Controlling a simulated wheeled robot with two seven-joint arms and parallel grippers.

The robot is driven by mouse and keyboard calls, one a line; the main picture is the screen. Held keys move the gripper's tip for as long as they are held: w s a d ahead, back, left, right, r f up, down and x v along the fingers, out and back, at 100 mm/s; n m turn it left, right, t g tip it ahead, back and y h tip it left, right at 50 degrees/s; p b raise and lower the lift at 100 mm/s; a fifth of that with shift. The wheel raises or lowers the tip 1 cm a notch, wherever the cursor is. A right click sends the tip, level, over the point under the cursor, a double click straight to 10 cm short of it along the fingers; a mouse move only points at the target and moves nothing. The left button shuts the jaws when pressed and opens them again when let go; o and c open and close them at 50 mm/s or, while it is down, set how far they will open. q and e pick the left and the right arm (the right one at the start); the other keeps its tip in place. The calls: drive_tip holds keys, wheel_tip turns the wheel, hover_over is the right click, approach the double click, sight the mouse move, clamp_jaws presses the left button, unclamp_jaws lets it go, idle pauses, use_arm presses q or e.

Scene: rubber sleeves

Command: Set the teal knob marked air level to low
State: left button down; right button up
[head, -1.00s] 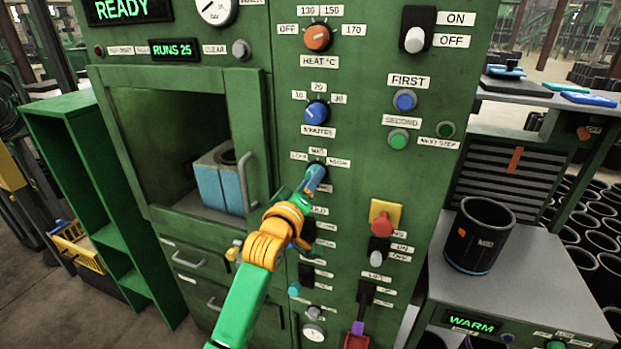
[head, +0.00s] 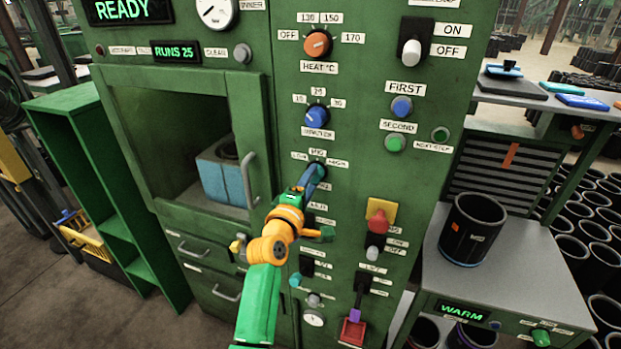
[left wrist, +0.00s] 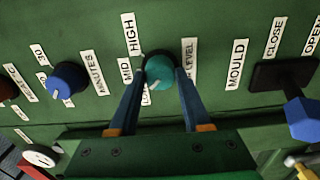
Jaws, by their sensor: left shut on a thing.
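The teal air level knob (left wrist: 160,72) sits between the two blue fingers of my left gripper (left wrist: 160,82) in the left wrist view, and the fingers are shut on it. A pale mark shows on the knob's lower-left side, towards the partly hidden LOW label. In the head view my left gripper (head: 314,172) reaches the panel at this knob, which is mostly hidden. My right gripper is not in view.
The blue minutes knob (head: 316,117) is just above, with the orange heat knob (head: 317,44) higher. A blue-tipped mould lever (left wrist: 302,118) sticks out beside the gripper. A red button (head: 378,222) on yellow is to the right. The oven door handle (head: 250,180) is to the left.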

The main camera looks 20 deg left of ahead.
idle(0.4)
use_arm(q)
drive_tip(key=shift+c, duration=1.8)
unclamp_jaws()
drive_tip(key=s+p, duration=0.4)
drive_tip(key=s, duration=0.3)
drive_tip(key=shift+a, duration=0.1)
